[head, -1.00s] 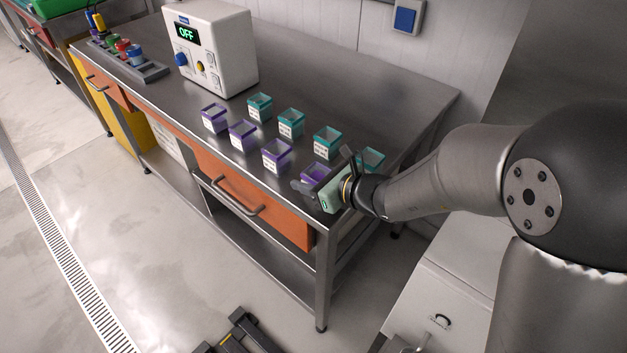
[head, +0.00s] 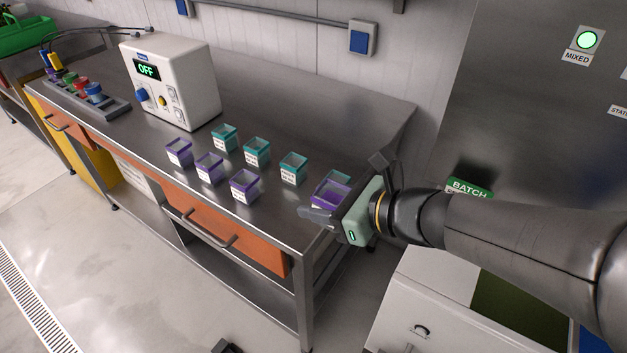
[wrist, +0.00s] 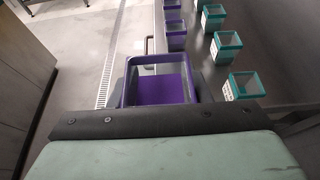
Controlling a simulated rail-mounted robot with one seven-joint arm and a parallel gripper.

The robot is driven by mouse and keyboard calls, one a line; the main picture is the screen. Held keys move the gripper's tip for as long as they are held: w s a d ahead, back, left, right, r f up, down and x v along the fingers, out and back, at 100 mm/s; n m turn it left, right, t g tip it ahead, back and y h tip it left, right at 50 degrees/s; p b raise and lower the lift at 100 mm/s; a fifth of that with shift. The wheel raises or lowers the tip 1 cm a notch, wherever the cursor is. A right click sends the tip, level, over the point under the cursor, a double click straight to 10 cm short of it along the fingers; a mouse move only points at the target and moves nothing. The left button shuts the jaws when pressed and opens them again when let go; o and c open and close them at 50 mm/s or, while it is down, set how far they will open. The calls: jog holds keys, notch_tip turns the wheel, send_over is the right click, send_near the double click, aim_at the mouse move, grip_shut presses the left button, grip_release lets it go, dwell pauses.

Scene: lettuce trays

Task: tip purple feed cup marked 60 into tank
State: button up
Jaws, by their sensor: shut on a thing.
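My gripper (head: 345,195) is shut on a purple-rimmed cup (head: 322,197) near the bench's right end. In the wrist view the held cup (wrist: 160,85) sits between the fingers, open top visible, with purple feed inside. Its label is hidden, so I cannot read its number. Other purple cups (head: 244,185) stand in a row to the left, with labels too small to read. A large steel body (head: 520,120) stands at the right, possibly the tank; no opening shows.
Several teal cups (head: 257,151) stand behind the purple ones. A white control box (head: 185,85) reading OFF is at the back. A white cabinet (head: 425,300) is below my arm.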

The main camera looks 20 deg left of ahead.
aim_at(327, 181)
jog(key=shift+s+d+r+p, duration=0.15)
jog(key=shift+d+r+p, duration=0.3)
jog(key=shift+r, duration=0.3)
notch_tip(327, 181, up, 4)
jog(key=p, duration=0.3)
jog(key=w+d+r+m+t+h, duration=0.25)
jog(key=w+d+m+t, duration=0.3)
jog(key=w, duration=0.35)
jog(key=w+d+f+m+t+h+p, duration=0.1)
jog(key=w+d+m+t+h, duration=0.35)
jog(key=d, duration=0.75)
jog(key=w+d+f+m+t+h, duration=0.15)
jog(key=w+d+m+h, duration=0.5)
jog(key=d, duration=0.65)
notch_tip(327, 181, up, 6)
jog(key=p, duration=0.3)
jog(key=shift+w+p, duration=0.35)
jog(key=shift+p, duration=0.05)
